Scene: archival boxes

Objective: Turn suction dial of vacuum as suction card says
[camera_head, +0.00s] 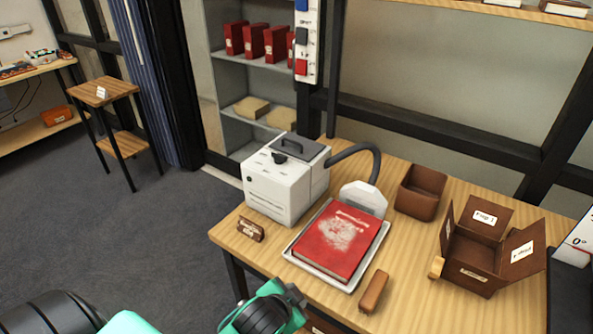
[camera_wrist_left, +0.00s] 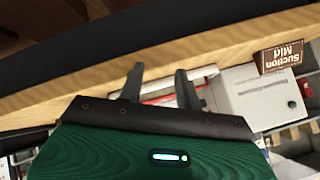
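The vacuum (camera_head: 272,190) is a white box with a dark top panel and handle, standing at the table's back left. Its small black suction dial (camera_head: 280,157) sits on the white top; its exact setting is too small to read. A brown suction card (camera_head: 250,230) stands in front of the vacuum. In the left wrist view the card (camera_wrist_left: 281,57) appears upside down and reads "Suction Mid"; the white vacuum (camera_wrist_left: 262,93) is partly seen there. My left gripper (camera_wrist_left: 160,80) is open, its two fingers apart with nothing between them, near the table's front edge. My right gripper is not in view.
A red book (camera_head: 338,240) with pale dust lies in a white tray (camera_head: 297,259). A grey hose runs to a white nozzle (camera_head: 362,198). A brown brush-like block (camera_head: 373,292), an open brown box (camera_head: 470,273) and a brown bin (camera_head: 420,190) occupy the right side.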

